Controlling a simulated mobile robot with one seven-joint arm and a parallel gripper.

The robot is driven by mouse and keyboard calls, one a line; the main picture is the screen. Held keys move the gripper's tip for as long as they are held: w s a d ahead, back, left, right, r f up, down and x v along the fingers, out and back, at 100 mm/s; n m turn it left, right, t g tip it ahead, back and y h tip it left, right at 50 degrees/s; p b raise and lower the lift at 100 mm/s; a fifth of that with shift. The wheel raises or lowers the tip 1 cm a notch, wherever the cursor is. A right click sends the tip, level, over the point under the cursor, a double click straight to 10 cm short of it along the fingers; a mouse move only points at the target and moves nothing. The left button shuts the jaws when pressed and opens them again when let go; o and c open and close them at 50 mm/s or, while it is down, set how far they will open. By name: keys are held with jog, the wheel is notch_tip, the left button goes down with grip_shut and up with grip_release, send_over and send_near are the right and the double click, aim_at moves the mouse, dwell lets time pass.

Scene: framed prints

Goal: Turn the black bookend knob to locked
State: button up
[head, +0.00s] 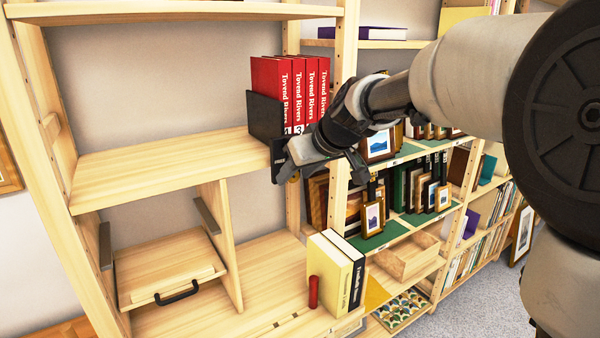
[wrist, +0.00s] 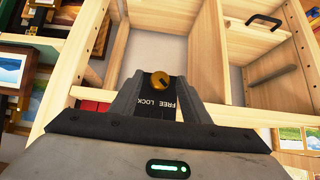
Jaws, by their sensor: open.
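The black bookend (head: 265,115) stands against the left end of the red books on the upper shelf. Its black front plate hangs below the shelf edge, with the words FREE and LOCK readable in the wrist view (wrist: 168,108). A round brass-coloured knob (wrist: 161,81) sits on this plate, and a bit of it shows in the head view (head: 294,177). My gripper (head: 290,165) is open at the plate. In the wrist view its fingers (wrist: 160,77) stand on either side of the knob. I cannot tell whether they touch it or which word it points to.
Red books (head: 290,90) stand right of the bookend. The upper shelf (head: 160,165) is bare to the left. Framed pictures (head: 380,145) fill shelves to the right.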

jog(key=c, duration=1)
jog(key=shift+d+b, duration=0.1)
jog(key=shift+b, duration=0.2)
jog(key=shift+w+d+f+m+g+y+b, duration=0.1)
jog(key=shift+m+g+y+b, duration=0.25)
jog(key=shift+y+b, duration=0.2)
jog(key=shift+w+d+f+m+g+y+b, duration=0.1)
jog(key=shift+m+g+y+b, duration=0.15)
jog(key=shift+m+y+b, duration=0.25)
jog(key=m+g+y+b, duration=0.1)
jog(key=y, duration=0.1)
jog(key=m+y+b, duration=0.1)
jog(key=y, duration=0.1)
jog(key=shift+w+d+f+g, duration=0.15)
jog(key=shift+w+d+g, duration=0.05)
jog(key=shift+d+g, duration=0.2)
jog(key=m+y+b, duration=0.1)
jog(key=y, duration=0.1)
jog(key=m+g+y+b, duration=0.1)
jog(key=m, duration=0.1)
jog(key=shift+w+d+f+y, duration=0.1)
jog(key=shift+f+y, duration=0.25)
jog(key=shift+f+m+y+b, duration=0.15)
jog(key=shift+m+y+b, duration=0.35)
jog(key=shift+m+y, duration=0.7)
jog(key=shift+y, duration=0.3)
